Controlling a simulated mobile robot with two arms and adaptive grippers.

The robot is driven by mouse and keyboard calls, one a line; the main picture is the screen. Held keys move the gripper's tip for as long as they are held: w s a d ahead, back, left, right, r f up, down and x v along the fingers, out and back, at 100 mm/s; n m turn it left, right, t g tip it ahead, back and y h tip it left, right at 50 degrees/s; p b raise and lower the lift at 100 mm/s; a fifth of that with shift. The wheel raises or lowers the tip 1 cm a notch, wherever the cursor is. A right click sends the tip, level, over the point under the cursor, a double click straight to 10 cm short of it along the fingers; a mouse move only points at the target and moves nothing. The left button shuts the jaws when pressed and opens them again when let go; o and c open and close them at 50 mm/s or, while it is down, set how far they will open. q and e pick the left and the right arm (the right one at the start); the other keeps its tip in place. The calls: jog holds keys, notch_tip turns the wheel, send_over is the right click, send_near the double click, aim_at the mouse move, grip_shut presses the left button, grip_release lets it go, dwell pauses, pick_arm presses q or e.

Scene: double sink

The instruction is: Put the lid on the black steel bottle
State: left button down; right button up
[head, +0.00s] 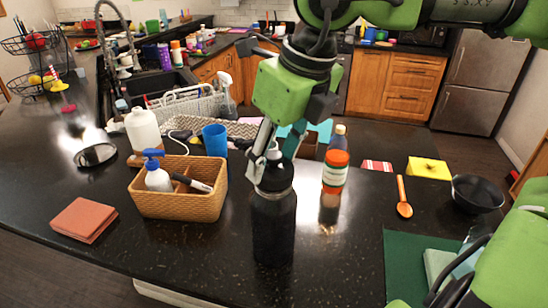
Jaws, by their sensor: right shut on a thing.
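The black steel bottle (273,228) stands upright on the dark counter in the lower middle of the head view. Its lid (274,177), dark with a grey loop on top, is at the bottle's mouth, in line with it. I cannot tell whether the lid is seated or just above the neck. My right gripper (272,150) comes down from above, with its fingers shut on the upper part of the lid. The fingers partly hide the loop. My left gripper is not in view.
A blue cup (214,140), wooden spoon (403,198) and black bowl (477,194) are farther off. The counter's front is mostly clear.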

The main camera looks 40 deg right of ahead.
dwell(0.3)
jog(key=o, duration=1.6)
jog(key=shift+o, duration=0.2)
jog(key=shift+r+p, duration=2.2)
jog(key=shift+r, duration=1.35)
grip_shut()
jog(key=shift+w, duration=0.15)
